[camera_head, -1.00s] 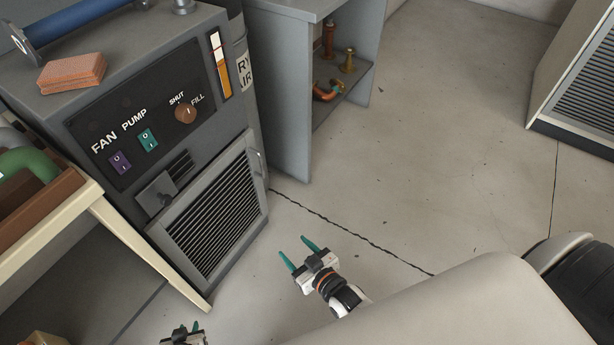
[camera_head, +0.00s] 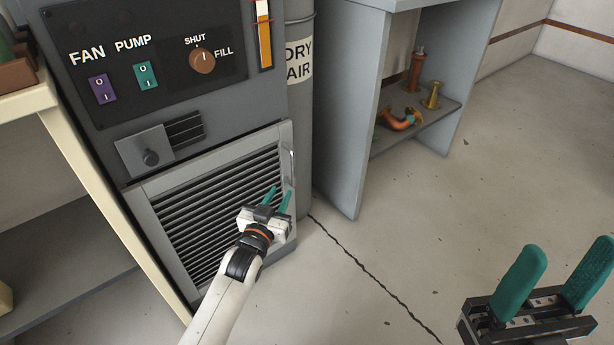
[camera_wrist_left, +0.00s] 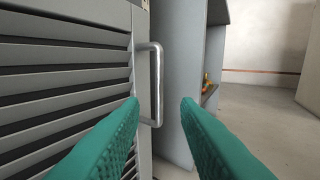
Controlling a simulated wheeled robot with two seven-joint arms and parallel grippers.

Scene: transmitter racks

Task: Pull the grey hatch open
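The grey hatch (camera_head: 160,205) is a louvred panel low on the front of the grey cabinet, and it looks closed. Its upright metal bar handle (camera_head: 289,165) is on its right edge. In the left wrist view the handle (camera_wrist_left: 160,85) shows between the two green fingers, ahead of the tips, with no visible grip on it. My left gripper (camera_head: 277,199) is open and empty in front of the hatch's right side, just below the handle. My right gripper (camera_head: 560,275) is open and empty at the lower right, over the floor.
A grey cylinder (camera_head: 299,110) and an open shelf unit (camera_head: 345,120) stand to the right. A cream table (camera_head: 75,150) stands left. The floor in front is clear.

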